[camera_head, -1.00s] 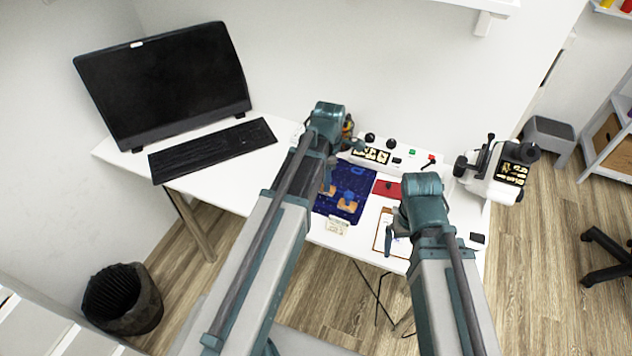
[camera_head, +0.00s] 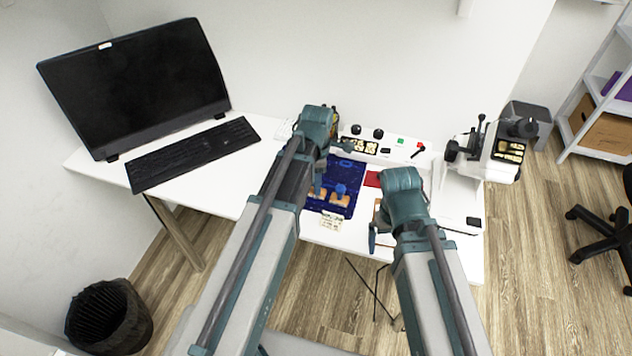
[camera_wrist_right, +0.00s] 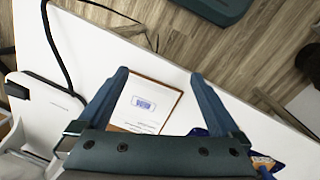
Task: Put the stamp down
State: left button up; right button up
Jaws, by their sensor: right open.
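Two small stamp-like blocks with wooden-looking bases stand on the dark blue mat (camera_head: 322,211). One has a blue top (camera_head: 341,188); I cannot tell whether either is the stamp. My right gripper (camera_head: 376,232) is low over the desk, right of the mat. In the right wrist view my right gripper (camera_wrist_right: 159,74) is open, with nothing visible between its fingers. A clipboard (camera_wrist_right: 170,84) holding a paper (camera_wrist_right: 135,112) with a blue printed mark lies below.
The white desk (camera_head: 88,155) holds a monitor (camera_head: 140,85), a keyboard (camera_head: 190,155) and a white panel (camera_head: 400,152) with black knobs. A red pad (camera_head: 372,179) lies right of the mat. A white microscope-like device (camera_head: 500,160) stands at the right end.

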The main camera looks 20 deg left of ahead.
pick_arm(q)
jog(key=o, duration=0.4)
jog(key=shift+r, duration=0.1)
pick_arm(e)
jog(key=shift+r, duration=0.1)
pick_arm(q)
notch_tip(320, 180, up, 12)
jog(key=p, duration=1.3)
jog(key=shift+s+d+r+m+y+b, duration=0.15)
jog(key=shift+s+d+m, duration=1.95)
jog(key=shift+m, duration=2.25)
jog(key=shift+s+d+f+m+y+b, duration=0.2)
jog(key=shift+s+d+m, duration=1.2)
jog(key=shift+s+m, duration=2.15)
jog(key=shift+s+d+r+m+y+p, duration=0.2)
jog(key=shift+s+d+m, duration=1.45)
jog(key=shift+m, duration=3.55)
pick_arm(e)
notch_tip(320, 180, up, 12)
pick_arm(q)
jog(key=shift+w+d, duration=0.1)
jog(key=shift+w, duration=0.05)
pick_arm(e)
jog(key=shift+r, duration=0.1)
